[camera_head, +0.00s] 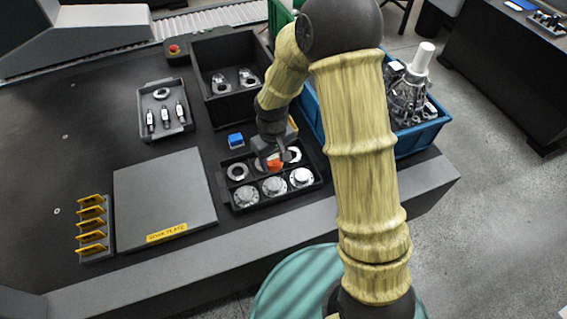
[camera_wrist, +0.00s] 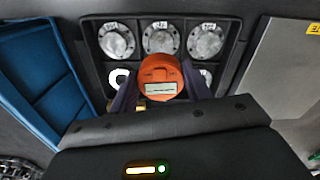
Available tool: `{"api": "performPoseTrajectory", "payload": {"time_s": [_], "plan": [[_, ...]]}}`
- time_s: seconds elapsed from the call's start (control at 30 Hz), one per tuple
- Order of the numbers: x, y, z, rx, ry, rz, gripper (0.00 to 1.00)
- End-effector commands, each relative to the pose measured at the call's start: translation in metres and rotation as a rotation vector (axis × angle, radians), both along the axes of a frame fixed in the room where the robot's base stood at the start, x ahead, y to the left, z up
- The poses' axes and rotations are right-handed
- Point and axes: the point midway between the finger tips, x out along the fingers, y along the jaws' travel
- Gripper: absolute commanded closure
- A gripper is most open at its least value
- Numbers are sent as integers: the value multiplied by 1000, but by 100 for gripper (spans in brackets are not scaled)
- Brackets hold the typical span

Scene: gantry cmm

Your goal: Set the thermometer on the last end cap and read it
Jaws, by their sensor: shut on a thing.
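The thermometer is an orange round gauge with a pale display; it shows in the wrist view (camera_wrist: 160,77) and the head view (camera_head: 274,165). My gripper (camera_wrist: 158,92) is shut on it, one finger on each side; it also shows in the head view (camera_head: 272,148). The thermometer is over the middle of the black tray (camera_head: 228,204). The thermometer hides the middle back compartment. I cannot tell whether it touches a cap. The display digits are unreadable.
A grey plate (camera_head: 165,197) and a yellow-slotted rack (camera_head: 93,228) stand left of the tray. A small blue block (camera_head: 235,140), a tool tray (camera_head: 164,108) and a deep black bin (camera_head: 222,83) are behind. A blue crate (camera_head: 420,137) of metal parts stands right, past my arm.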

Motion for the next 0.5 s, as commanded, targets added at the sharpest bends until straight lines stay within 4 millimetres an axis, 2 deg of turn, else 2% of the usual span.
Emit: {"api": "performPoseTrajectory", "payload": {"time_s": [0.17, 0.5], "plan": [[6, -13, 19, 2, 2, -54, 80], [18, -51, 50, 5, 5, -216, 80]]}}
